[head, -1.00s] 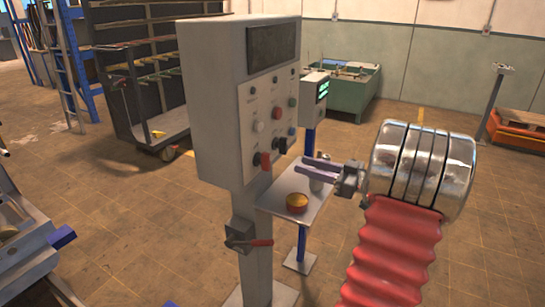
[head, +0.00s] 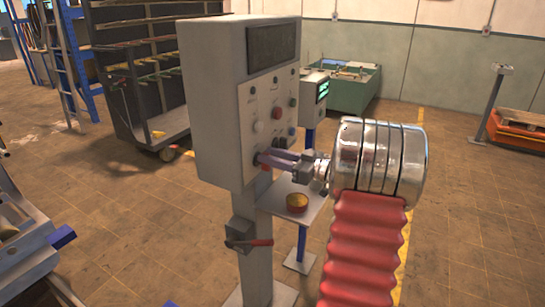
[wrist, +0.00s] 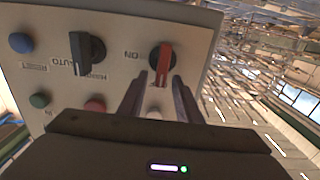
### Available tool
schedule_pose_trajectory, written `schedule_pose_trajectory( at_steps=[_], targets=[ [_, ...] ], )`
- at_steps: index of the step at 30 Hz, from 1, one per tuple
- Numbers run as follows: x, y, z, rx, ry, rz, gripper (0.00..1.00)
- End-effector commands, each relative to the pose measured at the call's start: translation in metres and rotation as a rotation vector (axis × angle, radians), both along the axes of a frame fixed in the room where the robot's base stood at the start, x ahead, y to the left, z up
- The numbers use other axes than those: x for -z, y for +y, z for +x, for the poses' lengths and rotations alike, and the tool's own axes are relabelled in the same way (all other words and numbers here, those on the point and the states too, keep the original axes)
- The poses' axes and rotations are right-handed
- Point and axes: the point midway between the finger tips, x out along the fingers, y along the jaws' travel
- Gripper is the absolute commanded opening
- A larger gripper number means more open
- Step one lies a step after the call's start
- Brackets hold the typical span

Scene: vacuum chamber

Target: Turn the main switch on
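The main switch (wrist: 164,60) is a red handle on a round black base, with the label ON beside it, on the grey control panel (wrist: 120,22). In the wrist view the handle points down the picture, toward my gripper. My gripper (wrist: 160,80) is open, with one dark finger on each side of the handle and gaps visible. In the head view my gripper (head: 262,157) reaches the lower part of the panel and hides most of the switch. Only a little red (head: 264,168) shows under the fingers. Contact cannot be told.
A black AUTO selector (wrist: 86,54) sits beside the switch. Blue (wrist: 20,43), green (wrist: 40,100) and red (wrist: 95,104) buttons are on the same panel. Below, a small shelf (head: 312,204) carries a red and yellow round item (head: 297,202). A red-handled lever box (head: 242,232) is on the post.

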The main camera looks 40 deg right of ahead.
Motion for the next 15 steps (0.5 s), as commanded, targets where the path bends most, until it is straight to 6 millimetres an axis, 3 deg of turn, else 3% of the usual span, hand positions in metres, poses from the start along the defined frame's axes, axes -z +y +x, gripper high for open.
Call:
schedule_pose_trajectory(
  at_steps=[6, 15],
  targets=[
    [0.0001, 0.0000, -0.0001, 0.000, 0.000, 0.000, 0.31],
    [0.0001, 0.0000, -0.0002, -0.001, 0.000, 0.000, 0.09]
  ],
)
